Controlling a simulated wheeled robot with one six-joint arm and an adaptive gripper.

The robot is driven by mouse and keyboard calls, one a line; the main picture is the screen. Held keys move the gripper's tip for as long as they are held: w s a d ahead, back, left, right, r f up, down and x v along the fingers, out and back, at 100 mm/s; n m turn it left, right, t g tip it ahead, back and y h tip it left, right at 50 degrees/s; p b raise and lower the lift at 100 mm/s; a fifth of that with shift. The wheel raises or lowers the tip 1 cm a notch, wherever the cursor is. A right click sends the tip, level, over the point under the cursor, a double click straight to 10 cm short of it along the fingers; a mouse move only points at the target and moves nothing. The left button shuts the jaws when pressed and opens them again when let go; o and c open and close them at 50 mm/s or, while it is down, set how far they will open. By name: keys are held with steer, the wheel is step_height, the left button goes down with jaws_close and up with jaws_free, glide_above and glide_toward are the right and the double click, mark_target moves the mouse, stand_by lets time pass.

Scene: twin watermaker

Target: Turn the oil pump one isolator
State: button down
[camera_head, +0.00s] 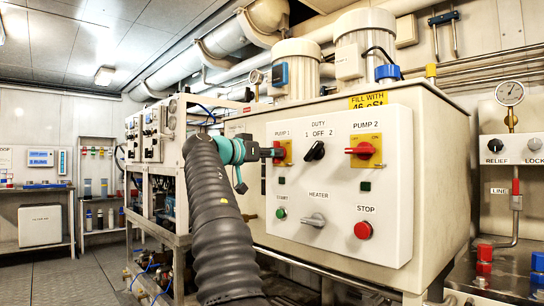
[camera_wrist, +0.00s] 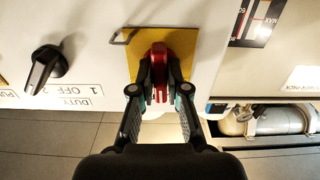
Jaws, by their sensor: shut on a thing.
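The pump 1 isolator is a red rotary handle (camera_wrist: 160,62) on a yellow plate (camera_wrist: 133,50). In the head view its yellow plate (camera_head: 287,153) sits at the upper left of the white control panel, under the PUMP 1 label. My gripper (camera_head: 276,152) reaches it from the left. In the wrist view my gripper (camera_wrist: 160,88) has one finger on each side of the red handle and is shut on it. The fingers hide part of the handle, so its exact angle is hard to tell.
The black DUTY switch (camera_head: 314,151) is close to the right of pump 1. The pump 2 isolator (camera_head: 365,151), green START button (camera_head: 281,213), heater switch (camera_head: 315,220) and red STOP button (camera_head: 363,230) share the panel. A metal cabinet rack (camera_head: 155,130) stands left of my arm.

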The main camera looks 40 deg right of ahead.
steer(key=shift+m, duration=0.5)
steer(key=c, duration=1.2)
jaws_free()
steer(key=shift+o, duration=0.2)
steer(key=shift+a, duration=0.15)
steer(key=a, duration=1.1)
steer(key=shift+s+a, duration=0.35)
steer(key=shift+s, duration=0.1)
steer(key=shift+n, duration=0.3)
